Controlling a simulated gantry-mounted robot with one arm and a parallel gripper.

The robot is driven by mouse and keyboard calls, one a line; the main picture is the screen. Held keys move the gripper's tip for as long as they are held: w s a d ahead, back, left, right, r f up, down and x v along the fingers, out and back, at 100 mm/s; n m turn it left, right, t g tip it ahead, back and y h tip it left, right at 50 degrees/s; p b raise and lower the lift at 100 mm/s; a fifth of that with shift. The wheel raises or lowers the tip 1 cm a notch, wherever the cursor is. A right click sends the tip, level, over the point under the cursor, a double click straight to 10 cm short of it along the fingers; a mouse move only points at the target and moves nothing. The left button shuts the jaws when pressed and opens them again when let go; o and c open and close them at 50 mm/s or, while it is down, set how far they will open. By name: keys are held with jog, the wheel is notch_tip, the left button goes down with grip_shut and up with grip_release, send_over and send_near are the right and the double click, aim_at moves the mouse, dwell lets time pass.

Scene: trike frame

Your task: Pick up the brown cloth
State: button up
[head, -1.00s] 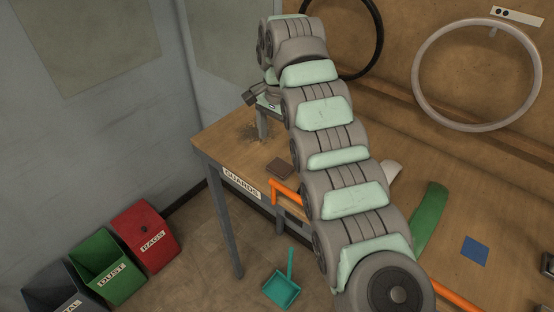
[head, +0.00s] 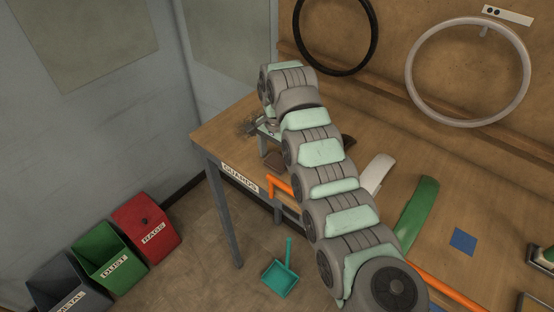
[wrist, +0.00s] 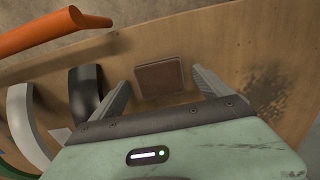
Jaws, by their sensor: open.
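The brown cloth (wrist: 160,78) is a small flat square on the wooden table. In the wrist view it lies between and just beyond the two fingers of my gripper (wrist: 161,80), which is open and empty. In the head view the cloth (head: 273,161) shows partly, low beside my gripper (head: 266,142), near the table's front edge. My gripper hides part of it there. I cannot tell how high the fingers are above the cloth.
An orange tube (head: 278,184) runs by the front edge. Black (wrist: 87,92), white (head: 374,175) and green (head: 416,214) curved guards lie to the right. A dark dusty patch (head: 249,128) marks the table's left end. A blue square (head: 463,241) lies further right.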

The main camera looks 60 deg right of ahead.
jog(key=shift+f, duration=0.15)
jog(key=c, duration=1.4)
